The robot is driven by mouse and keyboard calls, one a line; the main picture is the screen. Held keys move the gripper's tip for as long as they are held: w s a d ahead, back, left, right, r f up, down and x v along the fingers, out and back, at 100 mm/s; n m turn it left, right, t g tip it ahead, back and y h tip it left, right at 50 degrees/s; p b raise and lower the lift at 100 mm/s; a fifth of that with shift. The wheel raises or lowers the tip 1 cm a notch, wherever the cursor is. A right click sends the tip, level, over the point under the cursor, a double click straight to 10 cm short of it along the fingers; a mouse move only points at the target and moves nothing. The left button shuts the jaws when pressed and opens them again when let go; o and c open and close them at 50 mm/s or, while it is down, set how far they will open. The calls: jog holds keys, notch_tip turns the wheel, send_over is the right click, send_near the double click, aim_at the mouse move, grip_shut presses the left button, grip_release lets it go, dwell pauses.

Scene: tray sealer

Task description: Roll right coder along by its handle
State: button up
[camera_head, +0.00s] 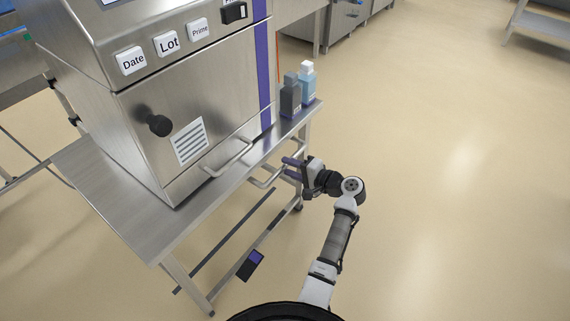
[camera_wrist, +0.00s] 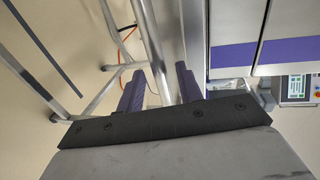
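The coder (camera_head: 200,105) is a steel box with Date, Lot and Prime buttons, standing on a steel stand (camera_head: 145,225) with legs. A bar handle (camera_head: 262,182) sticks out from the stand's near edge. A second bar handle (camera_head: 232,162) is low on the coder's front. My gripper (camera_head: 286,167) is beside the stand's handle, its purple fingers pointing at the stand. In the wrist view my gripper (camera_wrist: 158,85) is open, with a metal bar (camera_wrist: 152,45) showing between its fingers. I cannot tell whether they touch it.
A dark bottle (camera_head: 291,97) and a blue bottle (camera_head: 307,82) stand on the stand's right end. A black and purple pedal-like object (camera_head: 250,265) is low by the stand. Open floor (camera_head: 450,200) lies to the right. Steel cabinets (camera_head: 350,25) are at the back.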

jog(key=shift+x, duration=1.25)
grip_shut()
